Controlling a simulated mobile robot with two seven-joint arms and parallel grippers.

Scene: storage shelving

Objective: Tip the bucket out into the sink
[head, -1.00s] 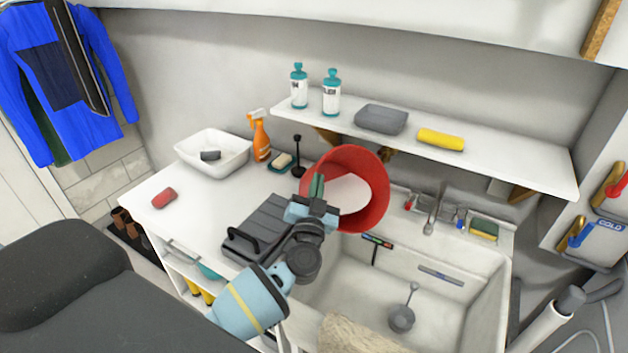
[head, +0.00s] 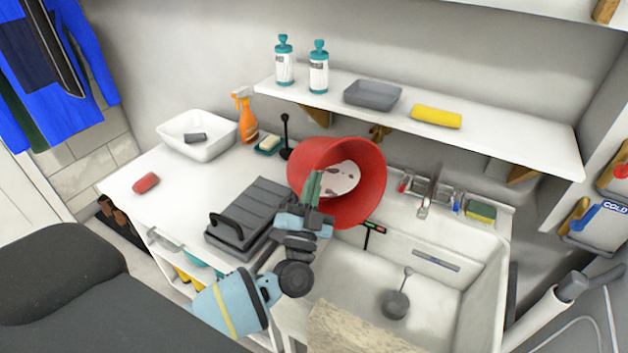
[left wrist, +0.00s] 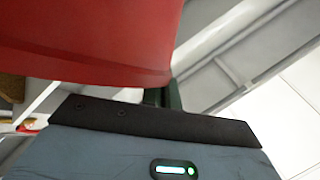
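The red bucket (head: 370,178) is tilted, its mouth turned toward me, above the counter and the back left edge of the sink. Inside it a pale surface with a few dark spots shows; I cannot tell whether that is contents or the bottom. My left gripper (head: 314,188) is at the bucket's near left rim and looks shut on it. In the left wrist view the bucket's red wall (left wrist: 90,40) fills the upper left, close against the gripper. The white sink (head: 345,270) lies to the right, below the bucket. My right gripper is not in view.
A tap (head: 428,190) stands behind. A grey ridged board (head: 250,215) lies left of my gripper. A shelf (head: 480,135) hangs above. A beige cloth (head: 360,330) covers the front edge.

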